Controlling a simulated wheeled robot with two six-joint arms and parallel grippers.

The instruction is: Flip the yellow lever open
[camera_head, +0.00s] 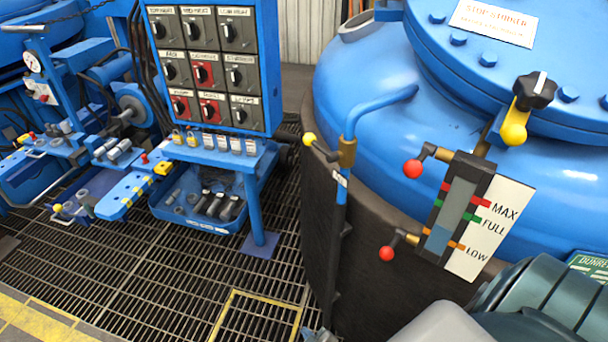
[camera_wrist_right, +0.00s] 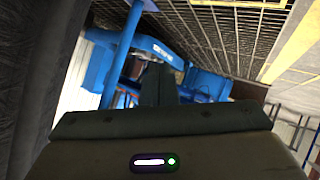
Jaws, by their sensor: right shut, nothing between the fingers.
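A lever with a yellow ball end (camera_head: 310,139) sticks out to the left from the brass valve (camera_head: 346,153) on the blue pipe, beside the blue vessel. Its dark arm slopes down from the ball towards the valve. My left gripper is not in view.
A level gauge (camera_head: 455,210) with two red-ball levers (camera_head: 413,168) stands out from the vessel (camera_head: 360,80). A control panel (camera_head: 205,62) and a blue bench (camera_head: 215,152) stand at left. The grating floor (camera_head: 150,265) between them is mostly clear.

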